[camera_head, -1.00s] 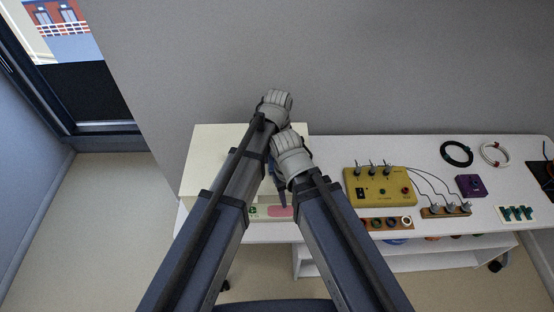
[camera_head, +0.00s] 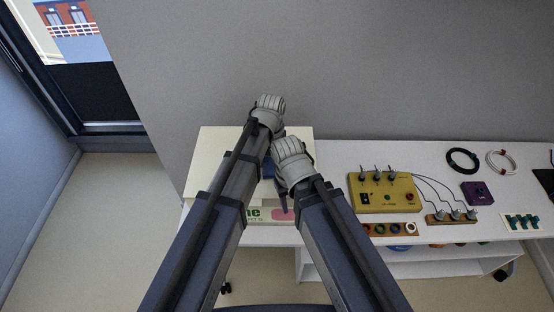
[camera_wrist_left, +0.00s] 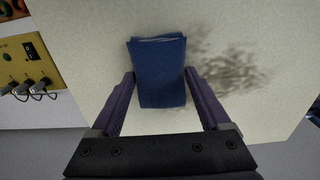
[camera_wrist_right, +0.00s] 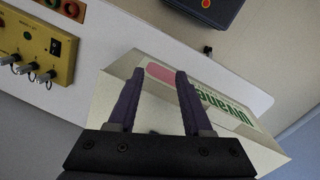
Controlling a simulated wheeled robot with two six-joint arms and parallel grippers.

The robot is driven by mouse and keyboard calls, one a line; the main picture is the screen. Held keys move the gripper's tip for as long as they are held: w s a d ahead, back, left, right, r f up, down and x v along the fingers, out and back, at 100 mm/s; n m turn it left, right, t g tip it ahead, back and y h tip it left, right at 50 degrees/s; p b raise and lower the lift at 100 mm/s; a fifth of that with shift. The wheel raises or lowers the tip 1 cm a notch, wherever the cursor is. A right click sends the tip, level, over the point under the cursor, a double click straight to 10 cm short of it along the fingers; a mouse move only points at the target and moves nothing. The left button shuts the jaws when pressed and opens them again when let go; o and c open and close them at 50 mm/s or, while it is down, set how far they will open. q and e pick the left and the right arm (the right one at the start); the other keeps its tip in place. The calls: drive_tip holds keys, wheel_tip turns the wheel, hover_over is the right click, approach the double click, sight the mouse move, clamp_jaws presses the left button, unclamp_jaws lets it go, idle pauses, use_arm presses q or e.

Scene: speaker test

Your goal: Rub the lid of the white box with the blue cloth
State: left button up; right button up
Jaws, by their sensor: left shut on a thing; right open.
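The white box (camera_head: 215,150) stands at the left end of the white table. Its pale lid (camera_wrist_left: 75,25) fills most of the left wrist view, with a dark smudge (camera_wrist_left: 235,72) right of the cloth there. My left gripper (camera_head: 268,112) is shut on the folded blue cloth (camera_wrist_left: 160,85), which lies at the lid, between the fingers. Whether it presses on the lid is hard to tell. In the head view my arms hide much of the lid and nearly all the cloth. My right gripper (camera_head: 293,162) is open and empty; its fingers (camera_wrist_right: 155,80) show before the box's printed side.
Right of the box are a yellow device (camera_head: 384,193) with knobs, a strip of coloured rings (camera_head: 390,229), a purple block (camera_head: 477,193) and two cable coils, black (camera_head: 462,161) and white (camera_head: 501,161). The grey wall is close behind the table.

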use_arm(q)
drive_tip(key=shift+a, duration=1.4)
drive_tip(key=shift+a, duration=0.1)
drive_tip(key=shift+a+f, duration=0.1)
drive_tip(key=shift+a, duration=1.5)
drive_tip(key=shift+a, duration=0.1)
drive_tip(key=shift+w+a, duration=0.15)
drive_tip(key=shift+a, duration=1.6)
drive_tip(key=shift+w+a+r, duration=0.1)
drive_tip(key=shift+a+r, duration=0.1)
drive_tip(key=shift+a, duration=1.5)
drive_tip(key=shift+a+f, duration=0.15)
drive_tip(key=shift+a, duration=1.55)
